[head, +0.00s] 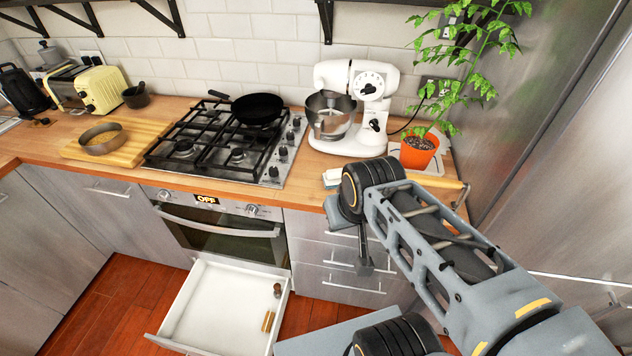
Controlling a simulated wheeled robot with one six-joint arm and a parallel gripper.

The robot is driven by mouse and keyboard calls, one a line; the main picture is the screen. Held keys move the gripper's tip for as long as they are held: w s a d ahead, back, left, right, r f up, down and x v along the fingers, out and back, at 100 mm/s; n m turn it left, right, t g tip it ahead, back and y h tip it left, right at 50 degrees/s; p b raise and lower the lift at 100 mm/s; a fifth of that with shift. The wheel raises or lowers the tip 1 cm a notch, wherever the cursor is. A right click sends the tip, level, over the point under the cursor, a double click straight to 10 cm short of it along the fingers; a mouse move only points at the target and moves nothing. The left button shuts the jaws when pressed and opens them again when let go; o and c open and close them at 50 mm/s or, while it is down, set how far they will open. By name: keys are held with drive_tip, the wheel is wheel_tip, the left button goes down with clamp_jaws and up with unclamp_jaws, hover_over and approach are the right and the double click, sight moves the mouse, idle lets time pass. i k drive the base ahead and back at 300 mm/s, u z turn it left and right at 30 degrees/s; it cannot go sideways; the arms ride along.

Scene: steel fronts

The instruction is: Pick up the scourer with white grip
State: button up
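A small block with a white top and a bluish lower edge (332,177) lies on the wooden counter, right of the hob and in front of the stand mixer. It looks like the scourer with white grip, but it is small here and its right side is partly hidden by my arm's joint. My gripper (365,266) hangs below that joint, in front of the drawer fronts and lower than the counter top. It is apart from the block. Its fingers are too small and dark to tell open from shut, and I see nothing held in it.
A white mixer (350,105) and a potted plant (418,152) stand behind on the counter (302,190). A hob with a black pan (258,108) is to the left. A drawer (215,308) below the oven stands open with small items inside. A tall steel front (545,100) bounds the right.

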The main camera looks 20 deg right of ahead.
sight(330, 179)
drive_tip(key=u, duration=2.35)
drive_tip(key=k, duration=0.75)
drive_tip(key=z, duration=1.75)
drive_tip(key=i, duration=0.5)
